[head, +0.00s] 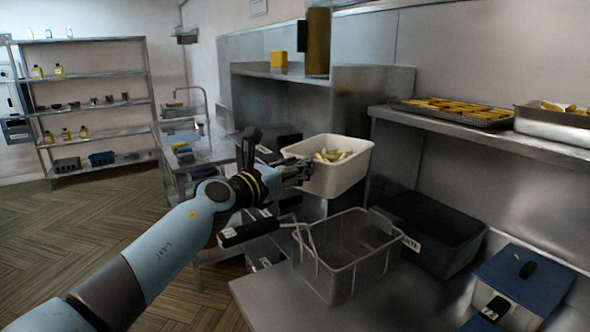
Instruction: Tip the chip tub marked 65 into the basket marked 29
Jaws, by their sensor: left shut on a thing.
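A white tub (345,178) with pale yellow chips (331,155) inside is held in the air, slightly tilted, with its chips still in it. My left gripper (298,172) is shut on the tub's left side wall. A wire basket (347,272) stands on the steel counter, below and a little nearer than the tub. It looks empty, and its black handle (248,230) points left with a small white label on it. I cannot read the numbers on the tub or basket. My right gripper is not in view.
A dark bin (430,236) with a white label stands right of the basket. A blue-lidded container (524,272) is at the lower right. A steel shelf (490,135) above holds a tray of fried food (455,112) and a metal pan (552,125). Bare counter (270,300) lies front left.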

